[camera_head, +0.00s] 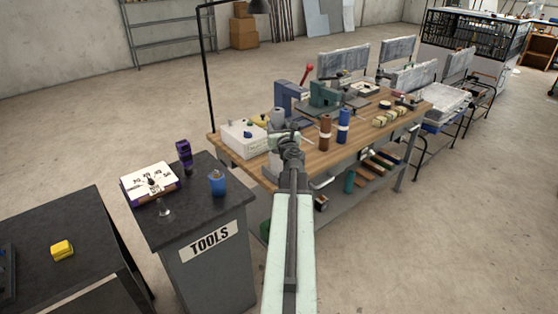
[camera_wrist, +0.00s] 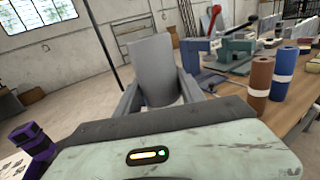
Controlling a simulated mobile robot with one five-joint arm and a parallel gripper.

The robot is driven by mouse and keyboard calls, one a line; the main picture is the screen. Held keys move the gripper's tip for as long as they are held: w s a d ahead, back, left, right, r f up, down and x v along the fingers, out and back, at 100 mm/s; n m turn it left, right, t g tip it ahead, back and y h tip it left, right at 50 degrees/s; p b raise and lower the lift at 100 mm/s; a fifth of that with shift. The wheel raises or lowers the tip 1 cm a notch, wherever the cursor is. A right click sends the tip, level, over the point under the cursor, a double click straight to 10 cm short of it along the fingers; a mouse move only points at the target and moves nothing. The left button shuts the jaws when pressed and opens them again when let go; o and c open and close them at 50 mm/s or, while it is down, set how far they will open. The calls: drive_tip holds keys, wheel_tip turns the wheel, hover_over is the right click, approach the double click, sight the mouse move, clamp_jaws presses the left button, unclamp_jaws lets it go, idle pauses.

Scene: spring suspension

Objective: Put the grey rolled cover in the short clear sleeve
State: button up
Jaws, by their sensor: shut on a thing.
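The grey rolled cover (camera_wrist: 153,68) stands nearly upright between the two fingers of my gripper (camera_wrist: 160,98) in the wrist view. The gripper is shut on its lower part, and the fingers and wrist hide its lower end. In the head view the cover (camera_head: 277,118) shows as a small grey cylinder above my gripper (camera_head: 283,135), in front of the workbench's left part. I cannot pick out the short clear sleeve for certain. A small clear object (camera_head: 165,209) stands on the dark TOOLS cabinet, too small to identify.
The wooden workbench (camera_head: 300,165) holds a brown roll (camera_head: 325,133), a blue roll (camera_head: 343,127), a white box (camera_head: 240,140) and a green machine (camera_head: 325,97). The TOOLS cabinet (camera_head: 205,205) also bears a blue cup (camera_head: 217,184) and a purple item (camera_head: 184,154). A lamp pole rises behind the bench.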

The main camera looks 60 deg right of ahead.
wheel_tip(320, 180, down, 11)
drive_tip(key=b, duration=0.8)
drive_tip(key=shift+b, duration=0.4)
drive_tip(key=o, duration=1.5)
drive_tip(key=shift+r, duration=0.2)
